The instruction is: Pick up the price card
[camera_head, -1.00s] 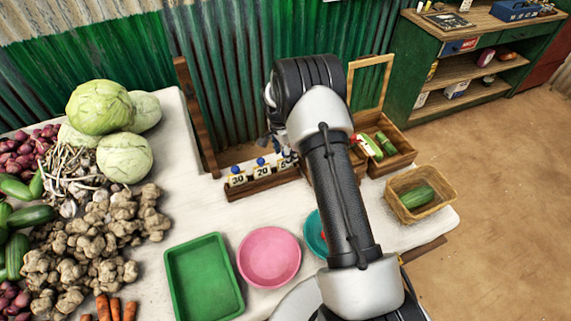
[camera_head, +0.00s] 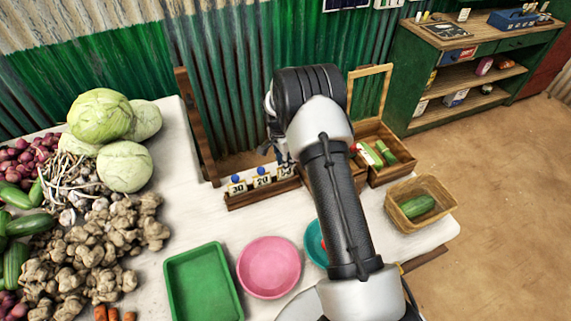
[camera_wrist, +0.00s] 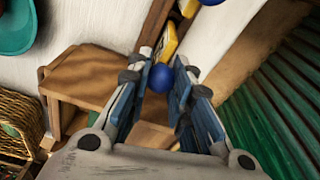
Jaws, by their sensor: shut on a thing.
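A row of price cards with blue round knobs stands in a wooden rack (camera_head: 262,196) at the back of the table. The cards marked 30 (camera_head: 237,186) and 20 (camera_head: 262,180) show plainly. A third card (camera_head: 286,171) is partly covered by my gripper (camera_head: 279,156). In the wrist view my gripper (camera_wrist: 168,88) is shut on the blue knob (camera_wrist: 160,79) of a price card. A yellow card face (camera_wrist: 168,42) shows just beyond this knob; I cannot tell which card it belongs to. Whether the held card is clear of the rack cannot be told.
A wooden box with green packets (camera_head: 384,152) and a wicker basket (camera_head: 427,187) stand right of my arm. A green tray (camera_head: 205,281), pink bowl (camera_head: 268,267) and teal bowl (camera_head: 313,243) are in front. Vegetables fill the left. Corrugated wall (camera_head: 228,96) rises close behind.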

